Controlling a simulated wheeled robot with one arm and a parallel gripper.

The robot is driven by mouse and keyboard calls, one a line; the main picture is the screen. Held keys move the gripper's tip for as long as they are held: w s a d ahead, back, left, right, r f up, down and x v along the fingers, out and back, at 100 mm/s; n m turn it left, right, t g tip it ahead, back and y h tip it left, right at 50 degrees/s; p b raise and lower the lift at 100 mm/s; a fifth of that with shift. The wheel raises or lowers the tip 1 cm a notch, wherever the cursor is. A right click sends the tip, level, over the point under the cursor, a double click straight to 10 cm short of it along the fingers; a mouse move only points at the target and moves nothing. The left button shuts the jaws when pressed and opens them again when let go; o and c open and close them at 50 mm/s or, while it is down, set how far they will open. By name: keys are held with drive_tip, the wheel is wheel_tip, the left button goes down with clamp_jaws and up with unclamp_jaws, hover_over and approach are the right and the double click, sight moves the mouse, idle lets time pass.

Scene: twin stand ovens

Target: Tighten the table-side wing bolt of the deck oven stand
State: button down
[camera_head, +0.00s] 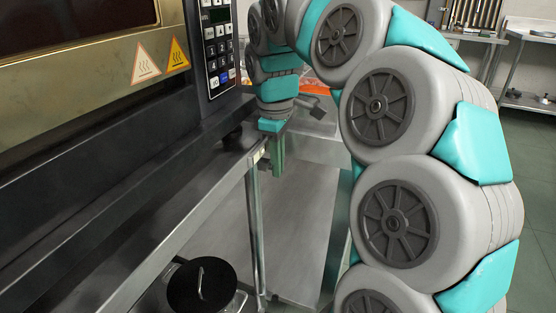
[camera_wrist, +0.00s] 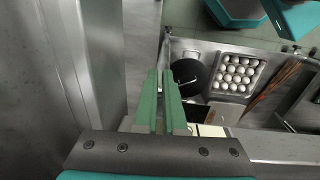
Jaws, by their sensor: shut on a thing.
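The deck oven (camera_head: 100,120) fills the left of the head view. It rests on a steel stand (camera_head: 190,205), whose front leg (camera_head: 255,235) runs down below the corner. My gripper (camera_head: 278,160) points down at this corner, its green fingers close beside the top of the leg. In the wrist view the fingers of my gripper (camera_wrist: 161,75) stand almost parallel with a narrow gap. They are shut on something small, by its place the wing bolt. The bolt itself is hidden by the fingers, and I cannot make out its wings or how far it is turned.
A pot with a black lid (camera_head: 202,285) stands low under the oven. A steel table (camera_head: 320,150) with an orange item (camera_head: 313,86) stands right behind my gripper. The wrist view shows a tray of eggs (camera_wrist: 236,73) below. Green floor (camera_head: 535,180) is clear at right.

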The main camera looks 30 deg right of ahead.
drive_tip(key=shift+w+y, duration=0.1)
drive_tip(key=shift+y, duration=0.3)
drive_tip(key=shift+g, duration=0.3)
drive_tip(key=c, duration=1)
unclamp_jaws()
drive_tip(key=shift+r, duration=0.1)
